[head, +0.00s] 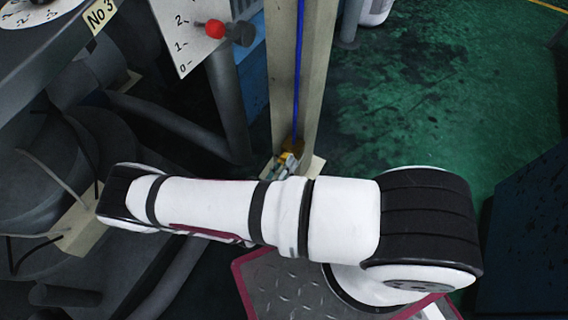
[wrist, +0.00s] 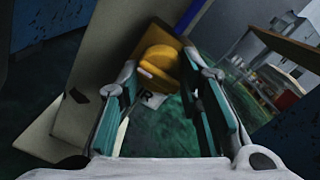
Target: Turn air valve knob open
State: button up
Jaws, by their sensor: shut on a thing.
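The air valve knob (wrist: 158,62) is yellow and rounded, set on a yellow-brown mount on a beige post (wrist: 125,35). A white tag (wrist: 152,98) with dark letters, partly hidden, is below it. My gripper (wrist: 161,68) has its teal-padded fingers on either side of the knob and is shut on it. The knob's turn angle cannot be told.
A blue line (head: 299,70) runs down the post. A grey machine with a scale plate and red-knobbed lever (head: 215,29) stands at left. A dark blue block (head: 530,240) is at right. Green floor (head: 430,90) lies open beyond the post. A wooden table (wrist: 285,45) is far right in the wrist view.

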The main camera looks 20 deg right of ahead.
jog(key=shift+m, duration=0.3)
jog(key=m+p, duration=0.1)
jog(key=m, duration=0.2)
jog(key=shift+m, duration=0.3)
jog(key=m+p, duration=0.1)
jog(key=m, duration=0.3)
jog(key=shift+w+a+m+p, duration=0.1)
jog(key=shift+m+p, duration=0.2)
jog(key=m+p, duration=0.1)
jog(key=m, duration=0.3)
jog(key=shift+m, duration=0.4)
jog(key=shift+w+m+h+p, duration=0.1)
jog(key=shift+m+h+p, duration=0.55)
jog(key=shift+m, duration=1.65)
jog(key=shift+y, duration=0.25)
jog(key=o, duration=1.2)
jog(key=shift+c, duration=0.2)
